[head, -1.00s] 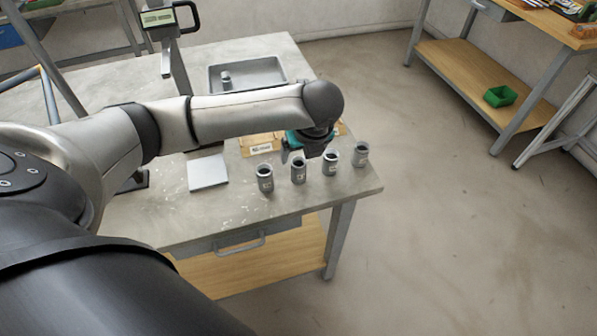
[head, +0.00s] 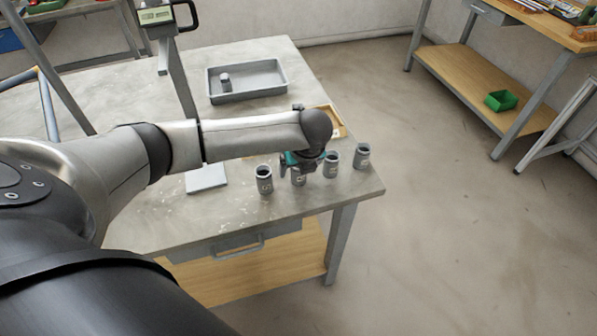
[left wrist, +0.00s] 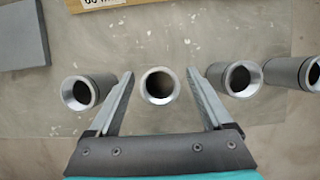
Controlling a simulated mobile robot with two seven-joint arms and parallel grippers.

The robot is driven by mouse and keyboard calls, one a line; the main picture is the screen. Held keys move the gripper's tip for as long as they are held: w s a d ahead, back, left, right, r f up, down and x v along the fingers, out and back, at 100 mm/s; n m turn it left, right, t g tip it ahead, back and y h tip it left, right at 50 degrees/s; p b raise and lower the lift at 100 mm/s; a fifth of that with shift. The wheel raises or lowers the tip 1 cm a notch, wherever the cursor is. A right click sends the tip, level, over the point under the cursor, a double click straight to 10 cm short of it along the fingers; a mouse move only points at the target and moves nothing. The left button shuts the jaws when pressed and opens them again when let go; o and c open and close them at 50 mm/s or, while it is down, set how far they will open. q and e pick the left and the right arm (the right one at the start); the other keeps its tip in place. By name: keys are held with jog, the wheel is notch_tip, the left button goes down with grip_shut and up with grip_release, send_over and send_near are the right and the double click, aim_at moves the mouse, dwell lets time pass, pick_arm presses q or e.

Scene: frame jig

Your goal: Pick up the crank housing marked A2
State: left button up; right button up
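Several grey cylindrical housings stand upright in a row near the table's front right edge. In the head view they are the leftmost housing (head: 264,180), a second housing (head: 298,178) partly under my gripper, a third (head: 331,165) and the rightmost (head: 362,156). Their labels are too small to read, so I cannot tell which is A2. My left gripper (head: 299,168) is over the second housing. In the left wrist view the open fingers of my left gripper (left wrist: 158,90) stand either side of that housing (left wrist: 159,86), with gaps on both sides. My right gripper is not in view.
A grey tray (head: 247,92) with one small cylinder (head: 225,80) lies at the back. A pale square plate (head: 207,178) lies left of the row. A wooden board (head: 338,124) lies partly behind my arm. A display post (head: 157,17) stands at the back left.

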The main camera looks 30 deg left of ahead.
pick_arm(q)
grip_shut()
dwell(0.5)
jog(key=shift+r, duration=0.1)
